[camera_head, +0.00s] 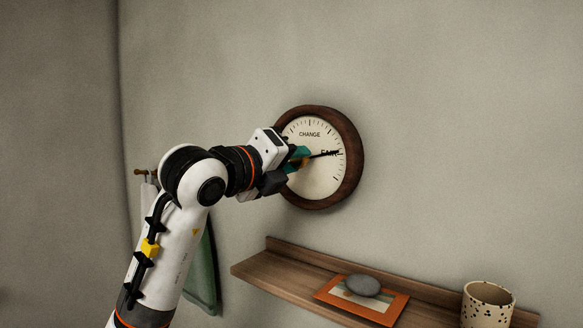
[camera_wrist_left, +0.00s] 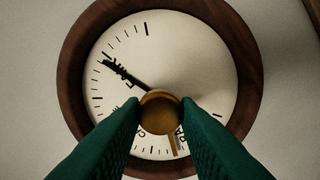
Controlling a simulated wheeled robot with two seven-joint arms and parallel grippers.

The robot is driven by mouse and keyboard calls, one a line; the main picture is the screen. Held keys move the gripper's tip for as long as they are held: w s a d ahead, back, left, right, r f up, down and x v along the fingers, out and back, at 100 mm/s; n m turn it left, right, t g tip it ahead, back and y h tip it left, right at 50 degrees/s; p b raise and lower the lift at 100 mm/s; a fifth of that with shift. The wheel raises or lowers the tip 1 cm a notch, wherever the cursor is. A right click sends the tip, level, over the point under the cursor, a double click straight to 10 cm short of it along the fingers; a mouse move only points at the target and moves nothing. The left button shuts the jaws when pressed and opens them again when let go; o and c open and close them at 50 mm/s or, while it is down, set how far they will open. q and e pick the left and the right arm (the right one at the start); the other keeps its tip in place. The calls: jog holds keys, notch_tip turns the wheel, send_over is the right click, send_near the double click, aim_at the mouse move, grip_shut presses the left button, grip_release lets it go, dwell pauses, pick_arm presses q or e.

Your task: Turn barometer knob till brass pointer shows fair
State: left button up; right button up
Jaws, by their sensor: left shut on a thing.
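The round barometer (camera_head: 352,165) hangs on the wall with a dark wooden rim and a pale dial. The left wrist view shows the dial (camera_wrist_left: 205,62) rotated. The black hand (camera_head: 325,155) lies over FAIR. My left gripper (camera_head: 301,160) is at the dial's centre, its green fingers shut on the brass knob (camera_wrist_left: 160,113). The brass pointer (camera_wrist_left: 174,146) runs from below the knob to the bottom of the wrist picture, beside letters that look like RA; it is apart from FAIR. My gripper hides part of the dial's left side in the head view. My right gripper is not in view.
A wooden shelf (camera_head: 268,271) runs below the barometer. On it are an orange-framed picture (camera_head: 386,313) with a grey stone (camera_head: 363,285) on top, and a speckled cup (camera_head: 488,304). A green cloth (camera_head: 204,275) hangs behind my arm. The wall right of the barometer is clear.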

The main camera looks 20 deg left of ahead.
pick_arm(q)
jog(key=m+b, duration=0.1)
jog(key=m, duration=0.1)
jog(key=shift+f+m+b, duration=0.15)
jog(key=shift+m+b, duration=0.25)
jog(key=m+b, duration=0.2)
jog(key=m, duration=0.1)
jog(key=shift+m, duration=0.3)
jog(key=m+b, duration=0.1)
jog(key=m, duration=0.2)
jog(key=shift+m+b, duration=0.3)
jog(key=m+b, duration=0.1)
jog(key=m, duration=0.2)
jog(key=shift+m, duration=0.4)
jog(key=m+b, duration=0.1)
jog(key=m, duration=0.2)
jog(key=shift+d+m, duration=0.1)
jog(key=shift+m, duration=0.2)
jog(key=m, duration=0.3)
jog(key=shift+m, duration=0.3)
jog(key=m, duration=0.6)
jog(key=shift+d+m, duration=0.1)
jog(key=shift+m, duration=0.3)
